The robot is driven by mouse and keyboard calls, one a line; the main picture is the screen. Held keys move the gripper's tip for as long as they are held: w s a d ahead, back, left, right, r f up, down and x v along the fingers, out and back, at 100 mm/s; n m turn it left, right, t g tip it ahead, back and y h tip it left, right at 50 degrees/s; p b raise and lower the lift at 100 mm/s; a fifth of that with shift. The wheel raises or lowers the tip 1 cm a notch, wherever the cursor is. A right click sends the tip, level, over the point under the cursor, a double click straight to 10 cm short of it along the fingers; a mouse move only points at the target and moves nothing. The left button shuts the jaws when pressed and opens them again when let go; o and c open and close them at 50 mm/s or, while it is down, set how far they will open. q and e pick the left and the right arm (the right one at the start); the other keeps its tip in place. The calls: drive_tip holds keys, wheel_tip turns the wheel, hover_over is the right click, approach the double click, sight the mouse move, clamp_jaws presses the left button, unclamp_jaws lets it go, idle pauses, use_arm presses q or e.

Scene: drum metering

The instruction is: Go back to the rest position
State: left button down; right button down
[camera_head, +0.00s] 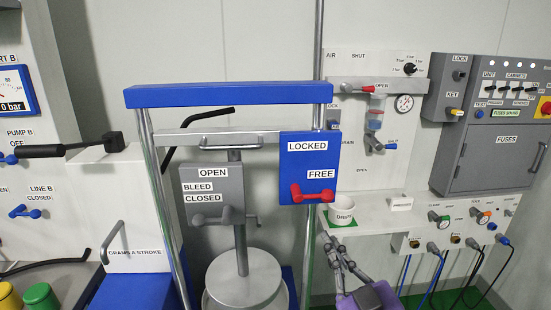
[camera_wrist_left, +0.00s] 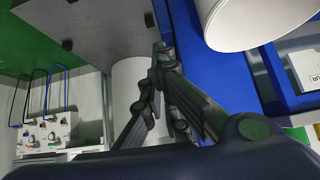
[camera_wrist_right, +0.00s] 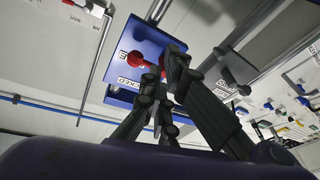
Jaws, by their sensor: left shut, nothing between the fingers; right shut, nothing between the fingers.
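My right gripper (camera_head: 333,245) is low in the head view, in front of the wall, below the blue LOCKED/FREE plate (camera_head: 310,150). It is apart from the red handle (camera_head: 314,196) on that plate. In the right wrist view my right gripper (camera_wrist_right: 163,75) has its fingers together and empty, with the plate and red handle beyond them. My left gripper does not show in the head view. In the left wrist view my left gripper (camera_wrist_left: 159,55) has its fingers together with nothing between them, near a white cylinder (camera_wrist_left: 130,85) and a blue surface (camera_wrist_left: 210,65).
A drum pump with a blue top bar (camera_head: 230,95) and grey OPEN/BLEED/CLOSED plate (camera_head: 212,193) stands in the middle. A shelf with a white cup (camera_head: 342,214) is behind my right gripper. A black-handled lever (camera_head: 75,149) juts out left.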

drive_tip(key=s+d+f+m+g+h, duration=0.1)
drive_tip(key=s+f+g, duration=0.15)
drive_tip(key=f, duration=0.55)
drive_tip(key=s+d+f+m+g+h+p, duration=0.1)
drive_tip(key=s+f+m+g, duration=0.15)
drive_tip(key=f, duration=0.65)
drive_tip(key=s+d+f+m+g+h, duration=0.1)
drive_tip(key=s+f, duration=0.2)
drive_tip(key=f, duration=0.5)
use_arm(q)
drive_tip(key=shift+d+r+p, duration=0.15)
drive_tip(key=shift+r+p, duration=0.2)
drive_tip(key=shift+r, duration=0.2)
drive_tip(key=shift+d+r+p, duration=0.15)
drive_tip(key=shift+r+p, duration=0.15)
drive_tip(key=shift+r, duration=0.2)
use_arm(e)
drive_tip(key=s+f+g, duration=0.2)
drive_tip(key=s+f, duration=0.6)
drive_tip(key=s, duration=0.2)
drive_tip(key=s+d+f+m+g, duration=0.1)
drive_tip(key=s+f+g, duration=0.2)
drive_tip(key=s+f, duration=0.5)
drive_tip(key=s, duration=0.3)
drive_tip(key=shift+d+h, duration=0.15)
drive_tip(key=shift+h, duration=0.25)
